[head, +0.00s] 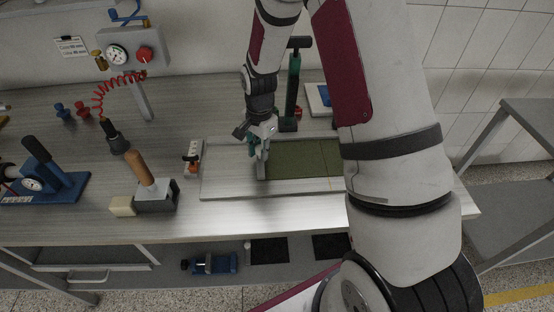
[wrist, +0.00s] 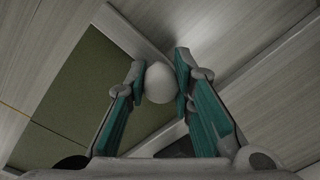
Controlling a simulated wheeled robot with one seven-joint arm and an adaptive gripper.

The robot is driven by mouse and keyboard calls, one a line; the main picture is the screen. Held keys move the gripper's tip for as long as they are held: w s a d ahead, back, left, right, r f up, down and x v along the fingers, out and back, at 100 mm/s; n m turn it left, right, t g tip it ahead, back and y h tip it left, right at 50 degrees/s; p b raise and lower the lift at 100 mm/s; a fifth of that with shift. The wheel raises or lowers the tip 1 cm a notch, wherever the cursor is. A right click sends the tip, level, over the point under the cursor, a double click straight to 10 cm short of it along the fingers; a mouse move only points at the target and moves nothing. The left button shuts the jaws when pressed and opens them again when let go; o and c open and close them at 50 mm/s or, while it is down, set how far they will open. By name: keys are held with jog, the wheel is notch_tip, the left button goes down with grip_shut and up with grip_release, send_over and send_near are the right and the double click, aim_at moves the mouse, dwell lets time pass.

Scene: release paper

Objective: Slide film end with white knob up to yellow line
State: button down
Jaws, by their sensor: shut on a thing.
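The white knob (wrist: 160,84) sits between the two teal-lined fingers of my gripper (wrist: 161,80) in the wrist view, and the gripper is shut on it. In the head view my gripper (head: 261,146) reaches down to the left end of the olive film (head: 296,160), where a narrow grey end bar (head: 261,171) lies; the knob is hidden there by the fingers. The film also shows in the wrist view (wrist: 85,75). A thin yellow line (head: 330,184) crosses the board well to the right of the knob end, and it shows faintly at the left of the wrist view (wrist: 14,109).
The pale board (head: 225,188) is bare left of the film. A green upright tool (head: 292,88) stands behind. A wooden-handled block (head: 156,193) and a blue-based gauge press (head: 45,184) stand further left.

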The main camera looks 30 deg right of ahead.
dwell(0.3)
jog(key=c, duration=1.3)
grip_release()
jog(key=shift+r, duration=0.1)
notch_tip(320, 180, up, 11)
jog(key=s+a+r+n+t, duration=0.2)
jog(key=s+r+n, duration=0.4)
jog(key=s+r, duration=0.75)
jog(key=s+r+n, duration=0.2)
jog(key=s, duration=0.2)
jog(key=s+r+n+t, duration=0.1)
jog(key=s+r+n, duration=0.1)
jog(key=s+n, duration=0.1)
jog(key=s+r+n+t, duration=0.1)
jog(key=s+n, duration=0.1)
jog(key=s, duration=0.3)
jog(key=shift+s+a+r+n, duration=0.25)
jog(key=shift+s+r+n, duration=0.05)
jog(key=shift+s+r, duration=0.1)
